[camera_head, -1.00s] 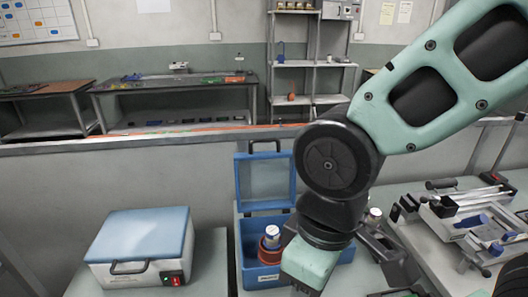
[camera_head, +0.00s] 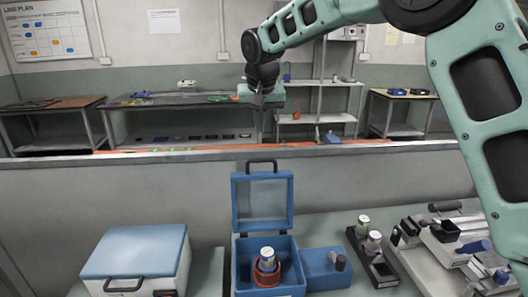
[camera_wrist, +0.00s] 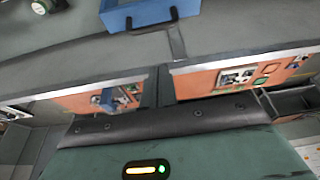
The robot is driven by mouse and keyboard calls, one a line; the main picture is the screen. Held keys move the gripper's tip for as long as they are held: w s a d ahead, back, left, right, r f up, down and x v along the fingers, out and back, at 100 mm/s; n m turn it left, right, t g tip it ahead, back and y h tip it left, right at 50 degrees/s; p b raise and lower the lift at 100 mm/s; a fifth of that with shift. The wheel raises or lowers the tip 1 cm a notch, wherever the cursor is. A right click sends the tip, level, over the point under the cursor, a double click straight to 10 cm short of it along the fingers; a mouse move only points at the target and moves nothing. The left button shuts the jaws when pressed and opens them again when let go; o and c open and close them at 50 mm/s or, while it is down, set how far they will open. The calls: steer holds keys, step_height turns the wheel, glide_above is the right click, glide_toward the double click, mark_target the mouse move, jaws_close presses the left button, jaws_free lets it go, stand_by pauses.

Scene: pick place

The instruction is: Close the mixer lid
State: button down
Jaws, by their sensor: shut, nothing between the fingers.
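The blue mixer (camera_head: 268,272) stands on the bench in the middle of the head view. Its blue lid (camera_head: 262,228) is open and stands upright at the back, with a black handle (camera_head: 262,163) on its top edge. A white-capped container sits in a reddish-brown ring (camera_head: 266,273) inside. My gripper (camera_head: 258,105) is shut and empty, raised well above the lid and apart from it. In the wrist view, part of the blue lid (camera_wrist: 135,14) and its dark handle show at the top edge; the fingertips are not clear there.
A white box with a closed blue top (camera_head: 137,252) stands left of the mixer. A blue block with a knob (camera_head: 327,268) adjoins it on the right. Further right are a dark rack with containers (camera_head: 372,255) and grey fixtures (camera_head: 455,240). A low partition (camera_head: 120,190) runs behind.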

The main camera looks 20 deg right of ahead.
steer(key=p+x, duration=0.1)
steer(key=x, duration=0.2)
steer(key=s+p+x, duration=0.1)
steer(key=p+x, duration=0.1)
steer(key=x, duration=0.1)
steer(key=p+x, duration=0.2)
steer(key=shift+s+d+f, duration=0.25)
steer(key=shift+d+f, duration=0.1)
steer(key=shift+f, duration=0.3)
steer(key=shift+s+f+b, duration=0.1)
steer(key=shift+b, duration=0.2)
